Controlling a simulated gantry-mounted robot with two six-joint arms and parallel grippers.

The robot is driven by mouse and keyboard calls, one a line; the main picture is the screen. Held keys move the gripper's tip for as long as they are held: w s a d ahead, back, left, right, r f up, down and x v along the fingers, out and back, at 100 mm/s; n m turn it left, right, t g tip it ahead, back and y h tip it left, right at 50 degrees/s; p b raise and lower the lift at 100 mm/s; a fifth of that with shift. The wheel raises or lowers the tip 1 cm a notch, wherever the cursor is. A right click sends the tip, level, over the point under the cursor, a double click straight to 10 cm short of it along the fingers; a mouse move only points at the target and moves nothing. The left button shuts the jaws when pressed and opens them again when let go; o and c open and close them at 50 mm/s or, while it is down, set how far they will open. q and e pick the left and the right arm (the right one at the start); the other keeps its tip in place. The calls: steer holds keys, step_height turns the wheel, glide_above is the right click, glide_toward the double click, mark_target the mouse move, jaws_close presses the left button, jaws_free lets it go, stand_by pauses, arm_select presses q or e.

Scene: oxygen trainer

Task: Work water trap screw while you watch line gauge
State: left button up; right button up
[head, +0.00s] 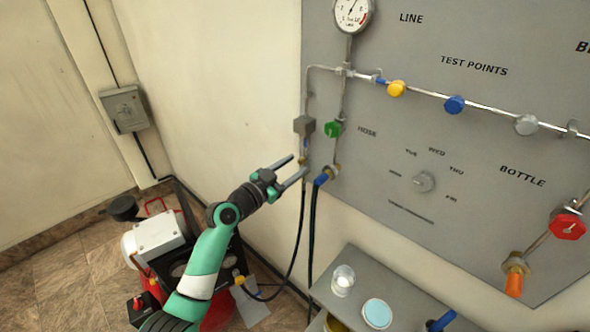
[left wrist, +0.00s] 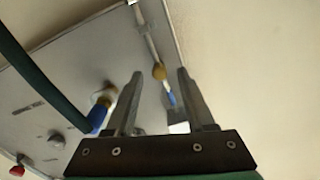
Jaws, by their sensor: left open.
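The line gauge (head: 351,12) is a round white dial at the top of the head view, partly cut off; its reading is too small to tell. Below it on the left, the water trap (head: 304,125) is a grey block with a blue part under it and a small brass screw (head: 303,161) at the bottom. My left gripper (head: 298,165) is open, its fingertips close to the screw. In the left wrist view the brass screw (left wrist: 159,71) shows between the open fingers (left wrist: 160,76), with the blue part (left wrist: 171,98) behind it. Contact cannot be told. My right gripper is not in view.
A green knob (head: 333,129) and a blue hose fitting (head: 321,179) sit just right of the trap; the hose also shows in the left wrist view (left wrist: 40,80). A grey shelf (head: 355,265) with jars stands below the panel. A compressor-like machine (head: 158,235) is at lower left.

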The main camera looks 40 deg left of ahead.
arm_select(q)
steer(key=shift+w, duration=0.35)
jaws_close()
